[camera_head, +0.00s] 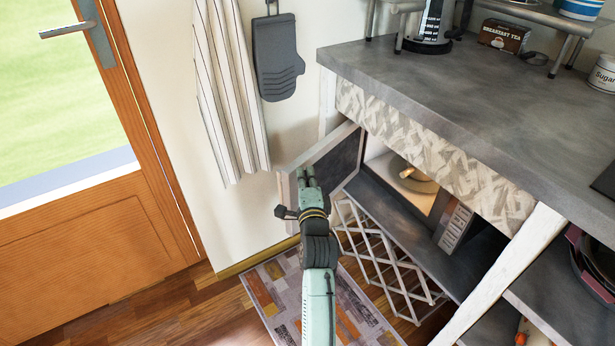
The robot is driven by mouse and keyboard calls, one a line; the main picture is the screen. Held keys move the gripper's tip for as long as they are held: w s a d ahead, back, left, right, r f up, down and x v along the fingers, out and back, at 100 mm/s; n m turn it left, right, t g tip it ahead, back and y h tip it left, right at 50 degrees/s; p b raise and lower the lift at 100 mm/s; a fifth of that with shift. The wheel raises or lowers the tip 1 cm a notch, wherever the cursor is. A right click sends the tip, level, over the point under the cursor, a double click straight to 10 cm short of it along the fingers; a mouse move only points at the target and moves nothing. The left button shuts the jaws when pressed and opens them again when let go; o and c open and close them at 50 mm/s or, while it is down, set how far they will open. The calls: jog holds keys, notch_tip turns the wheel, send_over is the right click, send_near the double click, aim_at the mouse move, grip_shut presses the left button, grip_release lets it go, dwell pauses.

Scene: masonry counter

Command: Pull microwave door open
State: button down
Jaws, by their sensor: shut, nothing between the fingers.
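The microwave sits in a recess under the counter, its control panel (454,229) facing out on the right. Its door (338,161) stands swung open to the left, with the dark inner face showing. The lit cavity (437,198) holds a round plate with a light brown item on it. My gripper (306,173) is shut and empty. It lies in front of the door's free outer edge and overlaps it in view. I cannot tell whether its fingers touch the door.
A lattice rack (385,262) stands below the microwave shelf. The grey counter (450,75) overhangs above. A striped towel (228,90) and an oven mitt (277,58) hang on the wall behind. A patchwork rug (282,290) lies on the floor.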

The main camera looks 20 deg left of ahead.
aim_at(279, 171)
jog(key=w+a+b, duration=0.1)
jog(key=a, duration=0.2)
jog(key=w+a+b, duration=0.1)
jog(key=a, duration=0.2)
jog(key=w+a+b, duration=0.1)
jog(key=a, duration=0.2)
jog(key=shift+f, duration=0.1)
jog(key=shift+w+a, duration=0.1)
jog(key=shift+a, duration=0.35)
jog(key=shift+d, duration=0.1)
